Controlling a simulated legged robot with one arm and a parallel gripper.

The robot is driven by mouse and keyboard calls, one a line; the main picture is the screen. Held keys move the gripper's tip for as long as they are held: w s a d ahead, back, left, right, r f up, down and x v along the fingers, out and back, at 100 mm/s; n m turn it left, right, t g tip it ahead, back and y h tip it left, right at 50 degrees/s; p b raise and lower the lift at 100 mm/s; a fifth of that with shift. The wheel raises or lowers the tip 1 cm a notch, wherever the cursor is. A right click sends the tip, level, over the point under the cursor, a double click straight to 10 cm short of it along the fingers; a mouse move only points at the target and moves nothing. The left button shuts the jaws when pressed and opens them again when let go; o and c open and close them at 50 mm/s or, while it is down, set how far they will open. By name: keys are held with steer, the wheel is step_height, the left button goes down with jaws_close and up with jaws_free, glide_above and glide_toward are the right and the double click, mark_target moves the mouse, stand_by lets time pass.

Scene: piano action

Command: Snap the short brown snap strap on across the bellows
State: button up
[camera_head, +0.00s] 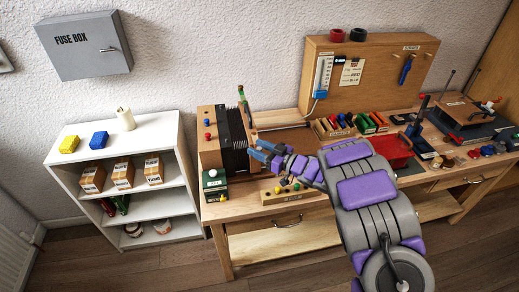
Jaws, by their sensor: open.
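The bellows (234,140) are the dark pleated part of a wooden squeezebox-like instrument at the left end of the workbench. A wooden end block (209,138) with red and blue buttons closes their left side. My gripper (258,153) has blue fingers and is open, close to the right side of the bellows. I cannot tell whether it touches them. My purple and grey arm reaches in from the lower right and covers part of the bench. I cannot make out the short brown strap; it is too small or hidden here.
A green box (214,181) stands in front of the instrument. A wooden block with coloured knobs (283,194) lies at the bench's front edge. A rack of coloured pieces (350,125) and a red case (391,150) are farther right. A white shelf (70,158) stands left.

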jaws_close()
stand_by(0.3)
